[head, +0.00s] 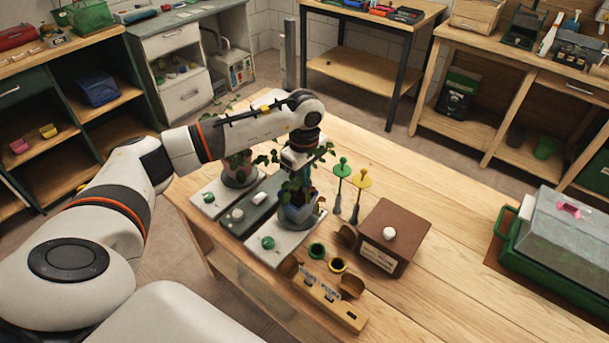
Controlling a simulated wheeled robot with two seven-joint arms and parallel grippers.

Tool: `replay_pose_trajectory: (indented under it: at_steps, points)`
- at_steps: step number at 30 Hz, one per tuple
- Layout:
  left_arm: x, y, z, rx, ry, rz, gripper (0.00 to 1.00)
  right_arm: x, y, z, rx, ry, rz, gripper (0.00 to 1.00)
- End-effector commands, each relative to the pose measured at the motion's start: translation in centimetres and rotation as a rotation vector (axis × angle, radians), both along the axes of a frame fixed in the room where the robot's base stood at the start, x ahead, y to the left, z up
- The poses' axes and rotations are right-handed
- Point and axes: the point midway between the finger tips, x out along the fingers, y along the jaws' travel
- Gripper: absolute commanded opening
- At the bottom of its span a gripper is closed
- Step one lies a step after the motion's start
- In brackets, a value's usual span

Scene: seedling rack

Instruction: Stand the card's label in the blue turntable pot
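The blue pot (300,213) holds a leafy plant and stands on a pale board with a green knob, near the middle of the table. My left gripper (303,160) points down just behind and above this pot's plant. Leaves partly cover its fingertips, so I cannot tell whether it is open or holds anything. A green-topped label (341,176) and a yellow-topped label (360,184) stand upright to the right of the pot. A small pale card (377,258) with unreadable print is on the front of a brown box. My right gripper is not in view.
A pink pot (238,168) with a plant stands behind left, partly behind my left arm. The brown box (397,230) has a white knob. The table's right half is clear up to a green tray (511,240).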

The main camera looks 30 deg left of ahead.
Motion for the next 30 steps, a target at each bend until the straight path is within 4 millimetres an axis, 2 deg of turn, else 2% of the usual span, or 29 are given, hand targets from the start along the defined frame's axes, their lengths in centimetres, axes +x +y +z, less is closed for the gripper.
replay_pose_trajectory:
  at_steps: [9, 14, 23, 26, 30]
  points:
    - [0.0, 0.0, -0.1, 0.000, 0.000, 0.000, 0.00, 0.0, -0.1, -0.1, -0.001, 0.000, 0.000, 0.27]
    - [0.0, 0.0, -0.1, 0.000, 0.000, 0.000, 0.27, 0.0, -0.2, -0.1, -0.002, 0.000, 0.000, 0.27]
    - [0.0, 0.0, 0.0, 0.000, 0.000, 0.000, 0.27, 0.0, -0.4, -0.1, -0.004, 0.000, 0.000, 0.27]
    - [0.1, 0.0, 0.8, 0.001, -0.003, 0.000, 0.27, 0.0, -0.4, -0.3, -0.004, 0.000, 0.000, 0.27]
    - [0.1, 0.0, 3.1, 0.001, -0.006, 0.000, 0.27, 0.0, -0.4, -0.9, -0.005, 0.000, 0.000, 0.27]
